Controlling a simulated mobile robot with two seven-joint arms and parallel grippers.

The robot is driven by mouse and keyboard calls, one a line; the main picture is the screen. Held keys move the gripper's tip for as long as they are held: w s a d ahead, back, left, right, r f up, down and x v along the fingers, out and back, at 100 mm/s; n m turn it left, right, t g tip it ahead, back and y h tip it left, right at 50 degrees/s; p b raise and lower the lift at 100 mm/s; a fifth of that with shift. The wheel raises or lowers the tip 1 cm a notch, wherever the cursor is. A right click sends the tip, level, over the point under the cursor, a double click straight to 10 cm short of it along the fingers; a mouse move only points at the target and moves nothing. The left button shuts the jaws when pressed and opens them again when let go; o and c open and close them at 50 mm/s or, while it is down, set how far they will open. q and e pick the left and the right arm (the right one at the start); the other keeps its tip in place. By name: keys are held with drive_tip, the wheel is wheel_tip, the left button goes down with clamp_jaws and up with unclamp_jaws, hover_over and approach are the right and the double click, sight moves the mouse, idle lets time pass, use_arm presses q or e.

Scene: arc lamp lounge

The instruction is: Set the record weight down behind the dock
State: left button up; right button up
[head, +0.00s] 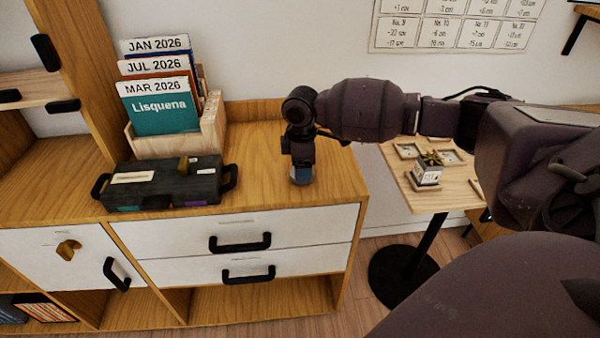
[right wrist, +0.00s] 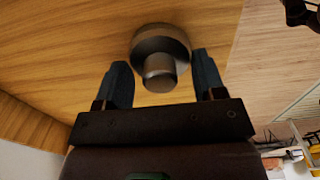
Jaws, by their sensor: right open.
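The record weight (right wrist: 160,70), a grey metal piece with a wide round base and a narrower knob, stands on the wooden cabinet top in the right wrist view. My right gripper (right wrist: 162,66) is open, with one finger on each side of the knob and a gap on both sides. In the head view my right gripper (head: 301,172) points down at the cabinet top near its right end and mostly hides the weight. A black box with side handles (head: 205,187), possibly the dock, lies to the left on the same top. My left gripper is not in view.
A wooden file holder (head: 208,130) with dated folders (head: 165,112) stands behind the black box. The cabinet top (head: 255,150) is bare between the holder and my gripper. A small side table (head: 430,200) with a little plant box (head: 428,172) stands to the right.

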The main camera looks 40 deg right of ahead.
drive_tip(key=shift+r, duration=0.2)
clamp_jaws()
